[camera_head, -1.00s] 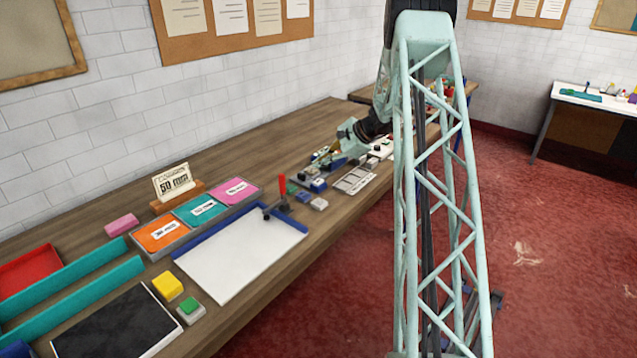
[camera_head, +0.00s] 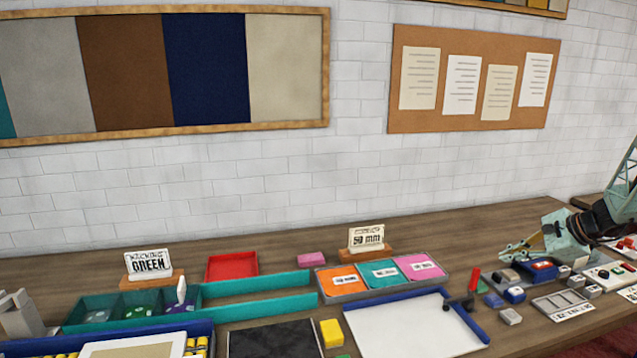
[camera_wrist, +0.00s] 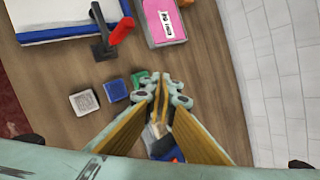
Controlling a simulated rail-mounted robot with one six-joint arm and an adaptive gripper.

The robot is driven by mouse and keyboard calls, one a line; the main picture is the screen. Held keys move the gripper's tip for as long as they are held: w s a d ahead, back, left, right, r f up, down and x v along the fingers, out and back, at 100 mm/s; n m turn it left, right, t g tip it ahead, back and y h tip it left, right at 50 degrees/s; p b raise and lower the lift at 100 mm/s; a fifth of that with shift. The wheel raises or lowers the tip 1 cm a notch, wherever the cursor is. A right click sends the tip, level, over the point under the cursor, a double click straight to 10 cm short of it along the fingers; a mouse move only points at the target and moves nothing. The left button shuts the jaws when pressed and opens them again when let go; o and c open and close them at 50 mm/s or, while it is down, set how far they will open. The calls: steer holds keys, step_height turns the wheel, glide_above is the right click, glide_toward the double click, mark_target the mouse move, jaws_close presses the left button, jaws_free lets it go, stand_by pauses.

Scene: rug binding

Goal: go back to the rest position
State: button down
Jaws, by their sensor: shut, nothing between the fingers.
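My gripper (camera_head: 515,251) is at the right of the head view, low over the back of the workbench, with pale green fingers. In the wrist view its fingertips (camera_wrist: 161,86) are together with nothing between them. A green block (camera_wrist: 139,78) and a blue block (camera_wrist: 116,90) lie just left of the fingertips. Behind the fingers, a blue and red device (camera_wrist: 168,150) is partly hidden. In the head view the blue and red device (camera_head: 541,268) lies beside the gripper.
Farther left are a tray of orange, teal and pink cards (camera_head: 347,297) and teal rails (camera_head: 262,304). The white brick wall (camera_head: 240,190) stands behind the bench.

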steer(key=s+a+r+n+g, duration=0.1)
steer(key=s+a+r+n, duration=0.25)
steer(key=a+r, duration=0.4)
steer(key=s+a+r+n+g+b, duration=0.15)
steer(key=s+a+r, duration=0.3)
steer(key=a, duration=0.55)
steer(key=s+a+r+n, duration=0.35)
steer(key=a+r, duration=0.25)
steer(key=a, duration=0.3)
steer(key=s+a+r+n+g, duration=0.1)
steer(key=s+a+r+n, duration=0.15)
steer(key=s+a, duration=0.5)
steer(key=s+a+r+n+g, duration=0.1)
steer(key=s+a+r+n, duration=0.1)
steer(key=s+a+r, duration=0.5)
steer(key=s+a+f+n+h, duration=0.1)
steer(key=s+n, duration=0.1)
steer(key=s, duration=0.8)
steer(key=s+a+f+n+h+b, duration=0.1)
steer(key=s+f+n, duration=0.1)
steer(key=s, duration=0.9)
steer(key=s+a+f+n+h+b, duration=0.1)
steer(key=s+f+n+h, duration=0.1)
steer(key=s, duration=0.8)
steer(key=shift+s+a+f+n+t, duration=0.2)
steer(key=shift+s+a+n+t, duration=0.2)
steer(key=shift+n, duration=0.2)
steer(key=shift+w+d, duration=0.1)
steer(key=shift+d, duration=0.1)
